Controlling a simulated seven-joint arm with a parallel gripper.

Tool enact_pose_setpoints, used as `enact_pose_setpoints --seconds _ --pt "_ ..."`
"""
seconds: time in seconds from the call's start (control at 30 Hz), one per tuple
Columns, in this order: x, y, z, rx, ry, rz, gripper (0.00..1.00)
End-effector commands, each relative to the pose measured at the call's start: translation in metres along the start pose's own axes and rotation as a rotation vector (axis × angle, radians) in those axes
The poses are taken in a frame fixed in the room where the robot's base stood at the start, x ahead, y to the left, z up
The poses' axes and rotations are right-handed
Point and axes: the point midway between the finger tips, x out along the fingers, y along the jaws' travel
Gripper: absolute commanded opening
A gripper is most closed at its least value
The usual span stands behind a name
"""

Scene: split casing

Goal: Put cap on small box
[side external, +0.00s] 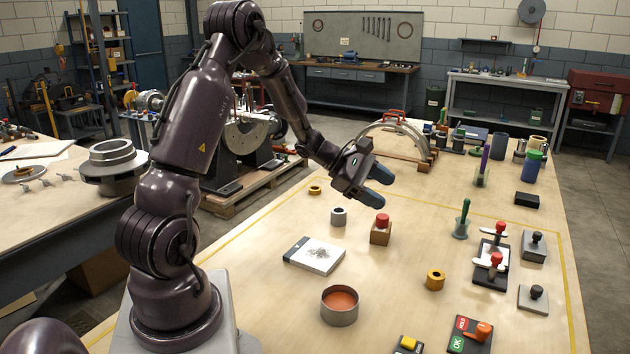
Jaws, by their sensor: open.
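A small brown box (381,236) stands upright on the table near the middle. A red rounded piece (382,219), which looks like a cap, sits on top of it; I cannot tell whether it is loose or seated. My gripper (385,188) is above and behind the box in the picture, apart from it. Its two blue-grey fingers are spread with nothing visible between them. No other piece is clearly a cap for this box.
A round tin (340,305) stands in front. Bare tabletop surrounds the box.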

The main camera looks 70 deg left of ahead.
Motion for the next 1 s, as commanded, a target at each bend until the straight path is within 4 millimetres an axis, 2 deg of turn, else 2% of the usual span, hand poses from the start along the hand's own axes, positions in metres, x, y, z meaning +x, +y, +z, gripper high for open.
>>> enact_pose_setpoints --seconds 0.03,0.1,0.2,0.3,0.4,0.53,0.7,0.83,1.0 --pt "0.000 -0.016 0.038 0.155 0.003 -0.086 0.62" --pt "-0.004 -0.042 0.077 0.365 0.013 -0.202 0.62" --pt "-0.017 -0.081 0.122 0.668 0.030 -0.353 0.62" --pt "-0.036 -0.120 0.153 0.975 0.052 -0.482 0.62" --pt "-0.060 -0.153 0.173 1.283 0.080 -0.589 0.62" --pt "-0.094 -0.185 0.184 1.665 0.132 -0.686 0.62" --pt "-0.126 -0.203 0.186 2.040 0.210 -0.740 0.62" --pt "-0.138 -0.207 0.185 2.185 0.252 -0.753 0.62" --pt "-0.141 -0.208 0.184 2.229 0.268 -0.759 0.62"
